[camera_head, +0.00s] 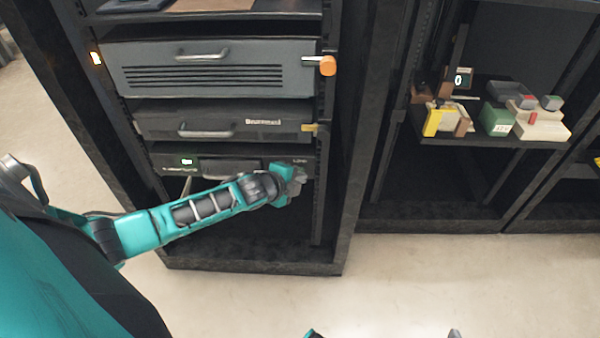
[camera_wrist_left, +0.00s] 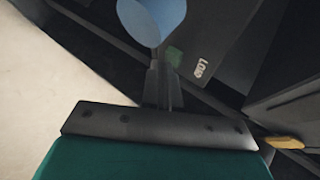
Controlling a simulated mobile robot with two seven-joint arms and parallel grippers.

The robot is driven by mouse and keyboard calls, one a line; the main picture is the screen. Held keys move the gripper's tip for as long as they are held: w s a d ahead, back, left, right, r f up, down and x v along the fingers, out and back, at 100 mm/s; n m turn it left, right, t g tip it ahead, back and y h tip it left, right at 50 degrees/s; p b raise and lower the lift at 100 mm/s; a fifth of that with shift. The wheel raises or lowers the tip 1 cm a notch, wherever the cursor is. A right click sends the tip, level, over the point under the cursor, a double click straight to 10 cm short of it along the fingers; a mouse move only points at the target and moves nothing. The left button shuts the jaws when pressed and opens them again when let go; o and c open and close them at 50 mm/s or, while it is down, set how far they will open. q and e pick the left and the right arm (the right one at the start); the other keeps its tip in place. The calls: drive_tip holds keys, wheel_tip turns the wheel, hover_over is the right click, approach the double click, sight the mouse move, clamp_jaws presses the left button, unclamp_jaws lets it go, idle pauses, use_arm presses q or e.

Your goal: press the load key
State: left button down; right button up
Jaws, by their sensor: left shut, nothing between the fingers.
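My left gripper (camera_head: 299,178) is shut and empty. It reaches to the right end of the lowest dark unit (camera_head: 230,165) in the left rack. In the left wrist view the closed fingers (camera_wrist_left: 162,85) point at a dark panel with a white label (camera_wrist_left: 202,68) that seems to read LOAD. A small green patch (camera_wrist_left: 174,56), possibly the load key, shows beside the fingertips. A pale blue rounded thing (camera_wrist_left: 152,18) partly covers the fingertip area, so I cannot tell whether the fingers touch the key. The gripper hides this spot in the head view.
Above are a drawer unit with an orange knob (camera_head: 327,66) and a unit with a grey handle (camera_head: 205,131). A shelf at right (camera_head: 480,138) holds a yellow block (camera_head: 433,121) and a green box (camera_head: 497,119). The floor (camera_head: 420,275) in front is clear.

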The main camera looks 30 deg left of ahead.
use_arm(q)
drive_tip(key=shift+s, duration=0.1)
drive_tip(key=shift+s+d+p, duration=0.4)
drive_tip(key=shift+s+p, duration=0.25)
drive_tip(key=shift+s, duration=0.1)
drive_tip(key=shift+s+d+p, duration=0.4)
drive_tip(key=shift+s+d, duration=0.05)
drive_tip(key=shift+s, duration=0.25)
drive_tip(key=shift+s+d+p, duration=0.4)
drive_tip(key=shift+s+p, duration=0.05)
drive_tip(key=shift+s, duration=0.2)
drive_tip(key=shift+s+d+p, duration=0.4)
drive_tip(key=shift+s+d, duration=0.05)
drive_tip(key=shift+s, duration=0.25)
drive_tip(key=shift+d, duration=0.1)
